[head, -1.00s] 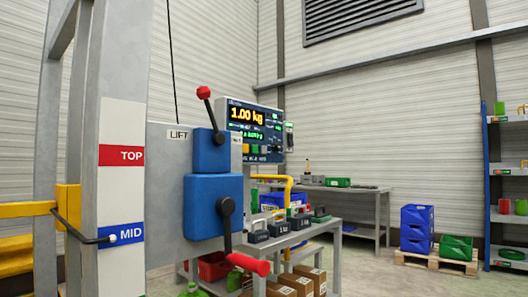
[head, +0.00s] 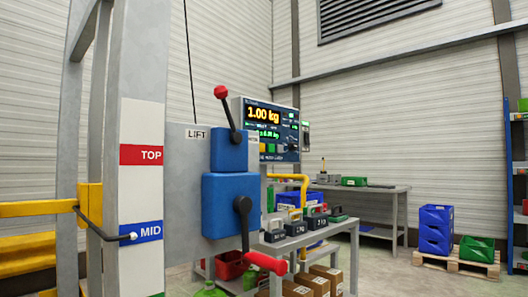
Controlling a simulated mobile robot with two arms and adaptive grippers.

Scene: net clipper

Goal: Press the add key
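The dark blue control panel (head: 287,118) stands behind the lift post in the head view. Its upper display (head: 263,114) reads 1.00 kg in yellow, with smaller green text below. A row of small coloured keys (head: 281,149) runs under the displays. The lever housing hides part of the panel's left side. The key labels are too small to read, so I cannot tell which one is the add key. Neither of my grippers is in view.
The blue lift box (head: 222,203) has a red-knobbed lever (head: 228,112) and a red-handled crank (head: 264,262) jutting forward. The post (head: 140,200) is marked TOP and MID. Dark weights (head: 295,223) sit on a grey cart.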

